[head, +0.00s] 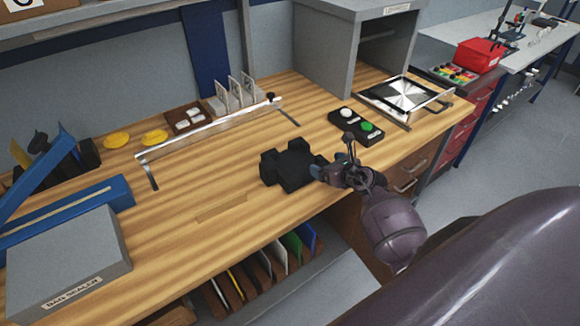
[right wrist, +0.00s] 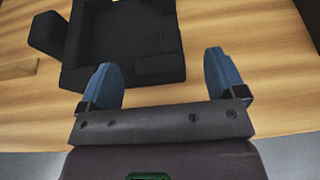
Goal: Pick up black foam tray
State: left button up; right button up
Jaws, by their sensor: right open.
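The black foam tray (head: 290,163) lies on the wooden bench near its front edge in the head view. It has raised blocks at its corners and sides. In the right wrist view the tray (right wrist: 125,45) shows at the top, with its near wall facing my gripper. My right gripper (head: 318,172) is beside the tray's right end in the head view. The tray's near edge lies just beyond or at the fingertips; contact cannot be told. My left gripper is not in view.
A black box with white and green buttons (head: 356,125) stands right of the tray. A metal rail (head: 210,130) runs behind it. A grey bag sealer (head: 70,265) is at left. The wooden bench (head: 190,220) is clear left of the tray. Coloured sheets (head: 292,247) stand below the front edge.

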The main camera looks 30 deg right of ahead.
aim_at(321, 163)
jog(key=shift+x, duration=1.75)
jog(key=shift+s+a+f, duration=0.1)
jog(key=shift+f, duration=0.05)
jog(key=shift+c, duration=0.3)
jog(key=c, duration=1)
